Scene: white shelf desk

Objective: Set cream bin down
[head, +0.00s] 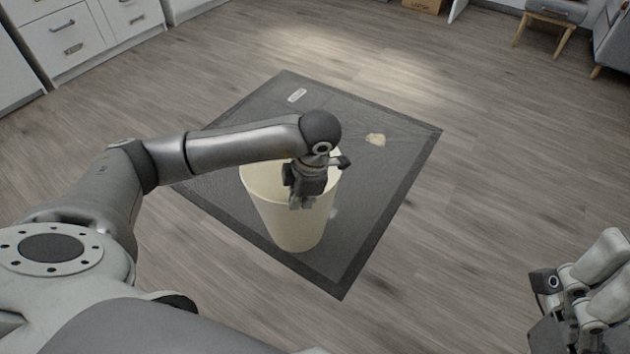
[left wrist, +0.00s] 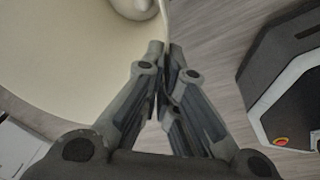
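The cream bin (head: 285,222) is a tapered, open-topped bucket in the middle of the head view. It appears upright over the dark mat (head: 390,185); I cannot tell whether its base touches the mat. My left gripper (head: 301,203) is at the bin's near rim. In the left wrist view, the fingers (left wrist: 166,75) are closed with the bin's thin wall (left wrist: 80,60) between them.
A small white item (head: 297,95) and a crumpled pale item (head: 376,140) lie on the mat. White drawers (head: 70,40) stand at the upper left. A grey chair (head: 556,12) and a cardboard box (head: 424,5) are at the back. The wooden floor (head: 490,190) right of the mat is clear.

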